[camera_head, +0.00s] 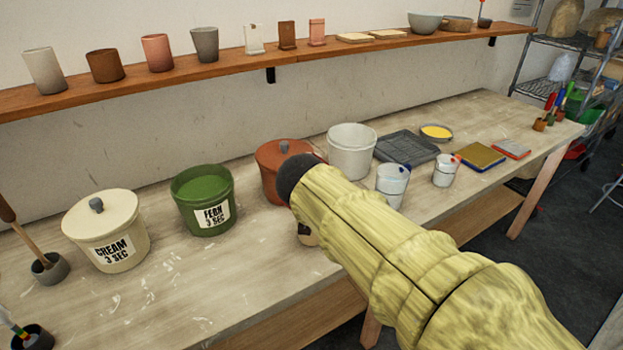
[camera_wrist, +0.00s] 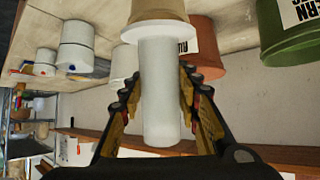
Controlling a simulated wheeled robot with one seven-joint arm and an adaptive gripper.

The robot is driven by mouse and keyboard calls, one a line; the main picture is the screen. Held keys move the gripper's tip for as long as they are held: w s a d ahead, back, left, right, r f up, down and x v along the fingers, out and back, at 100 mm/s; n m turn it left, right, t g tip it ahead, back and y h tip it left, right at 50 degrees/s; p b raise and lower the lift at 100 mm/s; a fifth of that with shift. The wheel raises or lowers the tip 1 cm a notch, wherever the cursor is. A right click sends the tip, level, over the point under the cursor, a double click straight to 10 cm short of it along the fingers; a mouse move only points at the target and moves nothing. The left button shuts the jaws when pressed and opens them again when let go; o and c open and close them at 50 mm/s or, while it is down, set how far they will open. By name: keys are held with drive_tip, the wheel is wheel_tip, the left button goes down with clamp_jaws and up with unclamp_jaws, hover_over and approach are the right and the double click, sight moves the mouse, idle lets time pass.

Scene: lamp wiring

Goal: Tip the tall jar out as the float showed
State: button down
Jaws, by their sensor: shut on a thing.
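A tall white jar (camera_head: 392,187) with blue at its rim stands on the bench. A shorter white jar (camera_head: 446,172) with red at its rim stands to its right. Both are upright. They also show upside down at the left of the wrist view, the nearer one larger (camera_wrist: 77,45). What is in them is too small to tell. My gripper (camera_wrist: 160,84) is shut on a white cylindrical handle (camera_wrist: 158,105) with a flange. A tan piece (camera_wrist: 160,10) is at its far end. In the head view my arm hides the fingers. My gripper is apart from both jars.
Cream (camera_head: 105,235), green (camera_head: 203,200) and lidded terracotta (camera_head: 283,165) buckets and a white bucket (camera_head: 351,150) line the bench. A dark tray (camera_head: 406,147), a yellow dish (camera_head: 436,133) and sponges stand further right. A shelf (camera_head: 270,72) with cups runs above.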

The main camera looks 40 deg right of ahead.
drive_tip(key=shift+s+a+r+g+y+p, duration=0.15)
drive_tip(key=shift+a+r+g+y+p, duration=0.2)
drive_tip(key=shift+p, duration=0.75)
drive_tip(key=shift+s+a+f+g+y+p, duration=0.2)
drive_tip(key=shift+g+y+p, duration=0.45)
drive_tip(key=shift+p, duration=3.3)
drive_tip(key=shift+s+a+r+g+y+p, duration=0.2)
drive_tip(key=shift+g+y+p, duration=0.35)
drive_tip(key=shift+p, duration=3.4)
drive_tip(key=shift+s+a+f+g+y+p, duration=0.15)
drive_tip(key=shift+g+y+p, duration=0.25)
drive_tip(key=shift+p, duration=1.85)
drive_tip(key=shift+s+a+f+g+y+p, duration=0.2)
drive_tip(key=shift+y+p, duration=0.25)
drive_tip(key=shift+p, duration=1.8)
drive_tip(key=shift+f+g+y+p, duration=0.25)
drive_tip(key=shift+g+y+p, duration=0.2)
drive_tip(key=shift+p, duration=1.1)
drive_tip(key=shift+f+g+y+p, duration=0.2)
drive_tip(key=shift+g+y+p, duration=0.35)
drive_tip(key=shift+p, duration=0.6)
